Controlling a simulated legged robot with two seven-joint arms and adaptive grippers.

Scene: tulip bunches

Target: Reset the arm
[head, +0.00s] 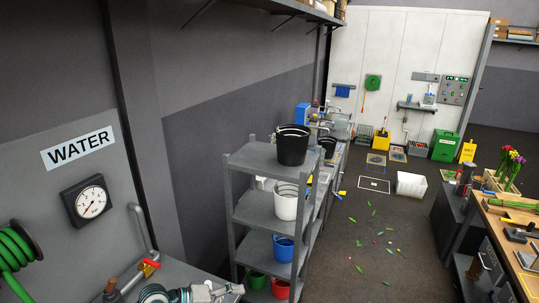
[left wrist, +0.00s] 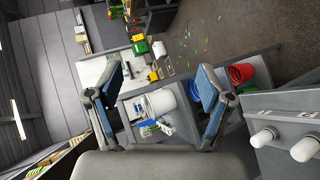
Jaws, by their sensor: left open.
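My left gripper (left wrist: 160,82) shows in the left wrist view with its two blue-padded fingers wide apart. Nothing is between the pads, and the shelf rack and floor show beyond them. A metallic part with a teal ring at the bottom edge of the head view may be my left arm, but it is cut off and I cannot be sure. My right gripper is in neither view. Tulips (head: 508,167) in red, yellow and purple stand upright at the far right of the head view, by the wooden workbench (head: 504,232).
A grey shelf rack (head: 260,159) holds a black bucket (head: 293,146), a white bucket (head: 286,201), a blue bucket (head: 284,248) and more below. The wall with a pressure gauge (head: 87,200) is at left. Floor with scattered leaves lies between rack and workbench.

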